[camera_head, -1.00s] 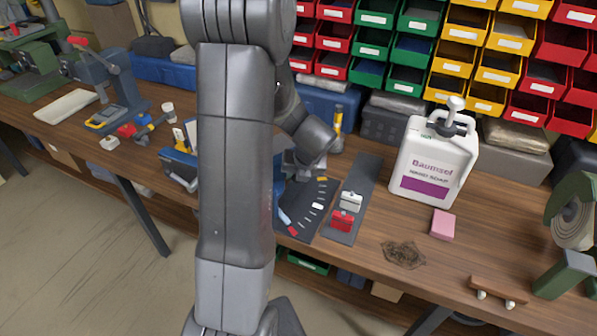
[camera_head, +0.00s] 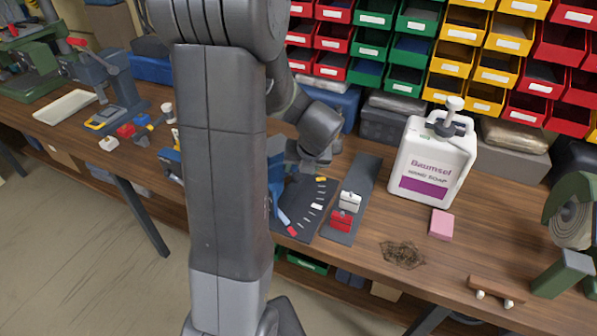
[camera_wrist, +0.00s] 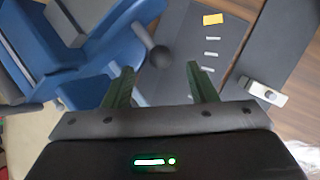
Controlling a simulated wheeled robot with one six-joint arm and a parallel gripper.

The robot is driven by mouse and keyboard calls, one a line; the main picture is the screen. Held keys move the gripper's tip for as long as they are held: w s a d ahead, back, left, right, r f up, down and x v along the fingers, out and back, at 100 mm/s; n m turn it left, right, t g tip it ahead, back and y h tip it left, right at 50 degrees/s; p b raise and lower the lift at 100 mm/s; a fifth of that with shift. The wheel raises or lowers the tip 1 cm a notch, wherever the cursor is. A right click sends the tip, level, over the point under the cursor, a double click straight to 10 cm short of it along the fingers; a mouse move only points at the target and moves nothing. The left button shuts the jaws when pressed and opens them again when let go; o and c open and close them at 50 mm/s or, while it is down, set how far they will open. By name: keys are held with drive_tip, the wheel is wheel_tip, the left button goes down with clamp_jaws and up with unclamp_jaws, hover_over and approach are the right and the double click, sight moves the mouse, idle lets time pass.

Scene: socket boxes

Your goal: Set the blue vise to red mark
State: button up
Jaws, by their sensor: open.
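The blue vise (camera_wrist: 110,45) fills the upper left of the wrist view. Its dark round handle knob (camera_wrist: 160,56) sticks out toward the dark dial plate. In the head view a blue part of the vise (camera_head: 276,180) shows beside my arm, which hides most of the rest. The plate (camera_head: 305,222) carries white ticks, a yellow mark (camera_head: 321,179) at the back and a red mark (camera_head: 292,231) near the front edge. My gripper (camera_wrist: 160,75) is open and empty, its fingertips on either side of and just short of the knob. Contact is not visible.
Right of the plate, a dark strip (camera_head: 367,175) bears a white block (camera_head: 349,201) and a red block (camera_head: 341,220). A soap jug (camera_head: 432,160) and pink block (camera_head: 441,224) stand further right. Bins line the back. Another blue-grey vise (camera_head: 110,80) stands left.

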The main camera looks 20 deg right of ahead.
sight(297, 174)
drive_tip(key=v, duration=0.8)
drive_tip(key=shift+r, duration=0.2)
drive_tip(key=shift+f, duration=0.1)
drive_tip(key=x, duration=1.3)
drive_tip(key=shift+w+a+f, duration=0.1)
drive_tip(key=shift+f, duration=0.25)
drive_tip(key=shift+b, duration=0.3)
drive_tip(key=shift+r, duration=0.15)
